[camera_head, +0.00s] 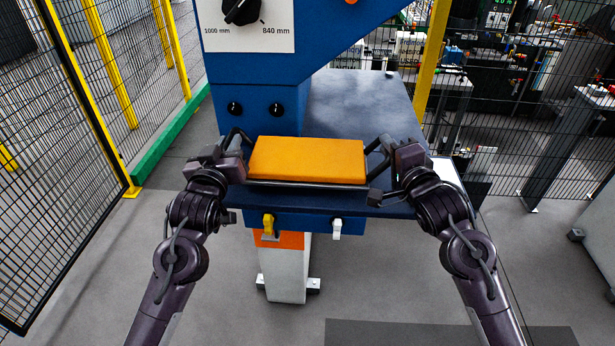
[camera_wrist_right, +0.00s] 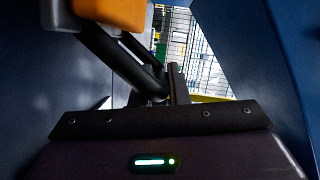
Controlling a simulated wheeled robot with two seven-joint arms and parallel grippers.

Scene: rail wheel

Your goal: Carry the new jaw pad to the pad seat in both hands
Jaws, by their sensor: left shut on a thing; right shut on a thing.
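The orange jaw pad (camera_head: 308,159) lies flat, long side across the view, with a dark edge along its lower front. My left gripper (camera_head: 238,152) is shut at the pad's left end, by a dark bar handle there. My right gripper (camera_head: 382,158) is shut at the right end, by a similar bar. In the right wrist view a corner of the orange pad (camera_wrist_right: 112,12) shows at the top, beside dark bars. The pad appears in front of the blue machine, over its dark blue table; the gap beneath cannot be judged. I cannot pick out the pad seat.
The dark blue table (camera_head: 355,105) is bare behind the pad. The blue machine column (camera_head: 255,108) with black knobs rises behind the pad's left half. A yellow lever (camera_head: 268,224) and a white lever (camera_head: 337,228) hang below the table's front. Mesh fences (camera_head: 60,150) stand either side.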

